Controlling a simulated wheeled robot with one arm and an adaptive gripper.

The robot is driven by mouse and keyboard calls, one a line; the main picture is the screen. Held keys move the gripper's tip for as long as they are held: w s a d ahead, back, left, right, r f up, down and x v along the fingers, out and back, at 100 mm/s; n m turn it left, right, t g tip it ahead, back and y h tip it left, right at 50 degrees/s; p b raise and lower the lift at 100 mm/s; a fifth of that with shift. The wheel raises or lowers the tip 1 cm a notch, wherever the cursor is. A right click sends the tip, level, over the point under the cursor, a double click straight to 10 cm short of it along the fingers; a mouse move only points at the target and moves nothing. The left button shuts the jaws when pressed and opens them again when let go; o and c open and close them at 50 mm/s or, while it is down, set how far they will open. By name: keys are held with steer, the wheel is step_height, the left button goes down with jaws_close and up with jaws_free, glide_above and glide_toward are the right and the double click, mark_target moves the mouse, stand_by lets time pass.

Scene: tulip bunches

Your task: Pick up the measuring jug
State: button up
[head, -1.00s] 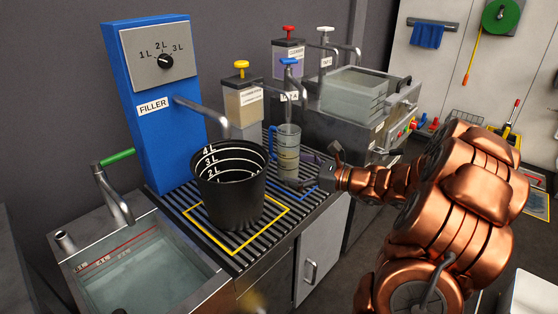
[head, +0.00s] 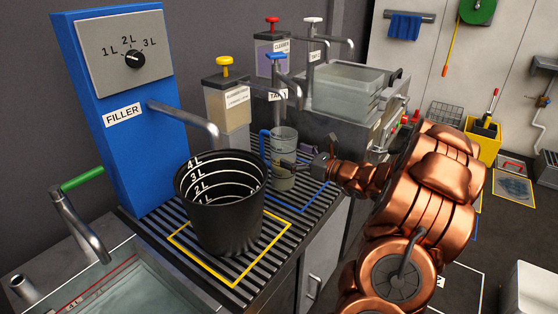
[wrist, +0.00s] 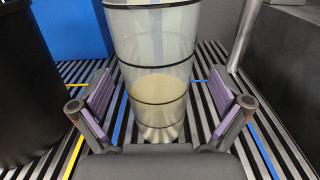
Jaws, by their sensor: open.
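The measuring jug (head: 284,150) is a clear upright cylinder with dark rings and a blue handle on its left. It stands on the slatted grate inside a blue outline, below the tap. In the wrist view the jug (wrist: 152,52) holds pale yellowish liquid in its lower part. My gripper (wrist: 161,104) is open, with one purple-padded finger on each side of the jug's lower part. The pads look apart from the jug. In the head view my gripper (head: 300,168) reaches the jug from the right. The jug's top is cut off in the wrist view.
A black bucket (head: 230,222) with litre marks stands left of the jug in a yellow outline. The blue filler (head: 122,110) and a yellow-topped dispenser (head: 226,97) stand behind. A sink (head: 140,280) is at lower left. A metal pipe (wrist: 244,36) is close on the right.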

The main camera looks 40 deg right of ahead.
mark_target(282, 154)
steer(key=x, duration=0.2)
steer(key=b+x, duration=0.1)
steer(key=shift+w+a+f, duration=0.25)
steer(key=shift+a+f, duration=0.05)
steer(key=shift+a, duration=0.1)
steer(key=shift+w+a+r, duration=0.1)
steer(key=shift+w+a, duration=0.05)
steer(key=shift+w, duration=0.5)
steer(key=c, duration=1.5)
